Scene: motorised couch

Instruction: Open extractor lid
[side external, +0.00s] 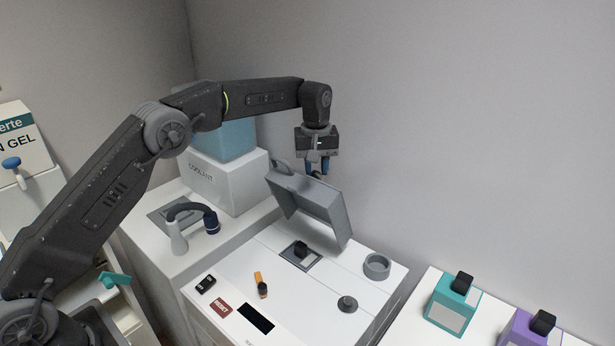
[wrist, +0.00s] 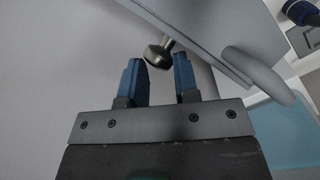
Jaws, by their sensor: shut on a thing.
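The grey extractor lid (side external: 318,197) stands tilted up above the white machine top, its hollow underside facing the front. Its grey panel (wrist: 215,30) also shows in the wrist view, with a curved grey handle (wrist: 258,75) at its edge. A dark round knob (wrist: 158,56) on a short stem sticks out from the lid between my fingertips. My gripper (side external: 317,167) is at the raised upper part of the lid, pointing down. Its blue fingers (wrist: 159,75) are shut on this knob, though the exact contact is hard to see. The lid hides the knob in the side external view.
A black-knobbed recess (side external: 300,254), a grey ring (side external: 377,266) and a round knob (side external: 347,303) are on the white top. A COOLANT box (side external: 230,180) and a hooked pipe (side external: 190,215) stand left. The wall is close behind.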

